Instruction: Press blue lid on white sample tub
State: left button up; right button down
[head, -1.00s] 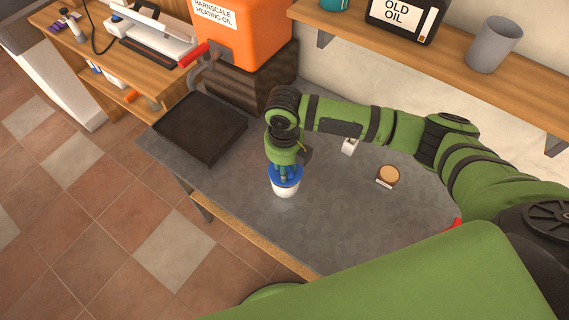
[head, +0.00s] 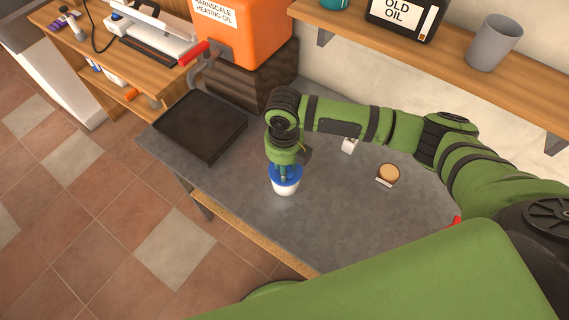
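The white sample tub (head: 285,188) stands upright on the grey bench top. The blue lid (head: 287,176) sits at the tub's top, level as far as I can see. My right gripper (head: 285,168) points down from above with its fingers at the lid; the arm comes in from the right. The fingertips are small and partly hidden, so I cannot tell if they grip the lid or only touch it. Whether the lid is fully seated on the rim is not clear. My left gripper is not in view.
A black tray (head: 200,126) lies at the bench's left end near the orange oil tank (head: 243,35). A small round tan-topped item (head: 388,173) and a small white item (head: 349,145) lie to the right. A shelf (head: 440,60) overhangs the back. The bench front is clear.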

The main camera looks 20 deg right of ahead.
jog(key=shift+f+p, duration=0.15)
jog(key=shift+p, duration=0.5)
dwell(1.8)
jog(key=shift+c, duration=1.8)
grip_release()
notch_tip(320, 180, up, 5)
jog(key=p, duration=0.5)
jog(key=shift+r+p, duration=0.45)
jog(key=shift+r, duration=0.55)
grip_shut()
